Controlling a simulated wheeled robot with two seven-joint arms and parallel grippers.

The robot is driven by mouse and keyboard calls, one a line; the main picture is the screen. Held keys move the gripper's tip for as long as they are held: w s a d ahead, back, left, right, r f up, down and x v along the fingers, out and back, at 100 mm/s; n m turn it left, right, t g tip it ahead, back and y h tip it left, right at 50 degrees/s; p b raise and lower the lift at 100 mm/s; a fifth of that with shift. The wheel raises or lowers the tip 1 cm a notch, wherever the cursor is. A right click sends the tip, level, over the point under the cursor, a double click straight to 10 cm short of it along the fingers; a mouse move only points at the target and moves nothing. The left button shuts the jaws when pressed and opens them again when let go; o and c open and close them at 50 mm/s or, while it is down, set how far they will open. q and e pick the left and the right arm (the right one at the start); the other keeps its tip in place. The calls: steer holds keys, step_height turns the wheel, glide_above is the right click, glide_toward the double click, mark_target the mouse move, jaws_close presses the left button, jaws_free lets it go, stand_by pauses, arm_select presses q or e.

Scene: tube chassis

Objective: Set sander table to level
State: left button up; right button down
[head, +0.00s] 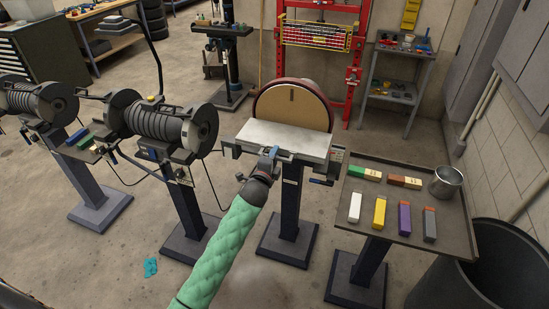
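The disc sander stands in the middle on a dark pedestal, with a large round tan disc (291,106) in a dark red rim. Its pale grey sander table (284,137) sits in front of the disc. From this angle I cannot tell whether the table is level or tilted. My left arm, in a green quilted sleeve, reaches up from the bottom. My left gripper (269,158) is at the front edge of the table, by a blue part below the edge. Its fingers are small and partly hidden, so I cannot tell its opening or whether it touches. My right gripper is out of view.
Bench grinders (165,125) on pedestals stand to the left. A tray stand (437,239) with coloured bars and a metal cup (445,181) is close on the right. A dark bin (490,270) is at lower right. A teal rag (150,267) lies on the floor.

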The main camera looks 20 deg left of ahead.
arm_select(q)
steer(key=shift+f, duration=0.15)
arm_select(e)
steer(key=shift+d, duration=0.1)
